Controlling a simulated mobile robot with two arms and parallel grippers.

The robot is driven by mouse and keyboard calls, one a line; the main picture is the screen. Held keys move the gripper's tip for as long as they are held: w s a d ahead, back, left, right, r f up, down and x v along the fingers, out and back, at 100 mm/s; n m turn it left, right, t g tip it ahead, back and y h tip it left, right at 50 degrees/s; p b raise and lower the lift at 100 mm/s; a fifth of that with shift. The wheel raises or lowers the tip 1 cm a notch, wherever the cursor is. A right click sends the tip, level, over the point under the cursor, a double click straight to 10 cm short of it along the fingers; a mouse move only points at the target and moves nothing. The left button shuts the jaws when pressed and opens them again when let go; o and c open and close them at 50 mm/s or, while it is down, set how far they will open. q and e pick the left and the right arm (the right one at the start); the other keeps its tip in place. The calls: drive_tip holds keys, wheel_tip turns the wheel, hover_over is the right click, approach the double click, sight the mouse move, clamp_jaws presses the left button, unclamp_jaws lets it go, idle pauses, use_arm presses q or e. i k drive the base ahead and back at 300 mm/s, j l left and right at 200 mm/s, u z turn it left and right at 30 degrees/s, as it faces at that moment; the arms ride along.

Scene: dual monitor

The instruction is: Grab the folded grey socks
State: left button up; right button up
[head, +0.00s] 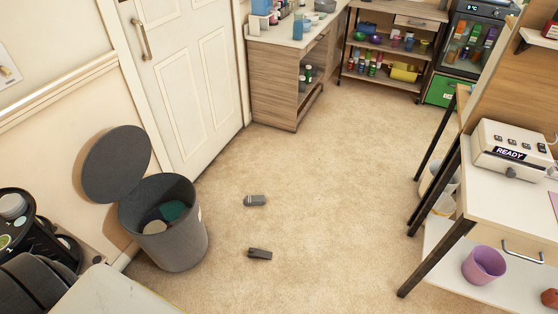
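Two small grey things lie apart on the beige carpet in the middle of the head view. The farther one (254,200) is mid-grey, oblong and rounded, with a lighter patch at one end; it may be the folded grey socks. The nearer one (260,254) is darker grey and oblong; I cannot tell whether it is socks or something else. Both are small in the picture. Neither of my grippers is in view, and nothing is touching either thing.
A grey bin (181,247) with its lid raised stands left of them, holding teal and beige items. A table (500,195) with a white READY device (512,149) stands right. A pale surface (115,295) edges the near left. Carpet between is clear.

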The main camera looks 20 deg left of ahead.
sight(257, 200)
drive_tip(key=i+u, duration=0.1)
drive_tip(key=i, duration=0.5)
drive_tip(key=i+l+u, duration=0.1)
drive_tip(key=i, duration=0.5)
drive_tip(key=i+l, duration=0.1)
drive_tip(key=i, duration=0.5)
drive_tip(key=u, duration=0.05)
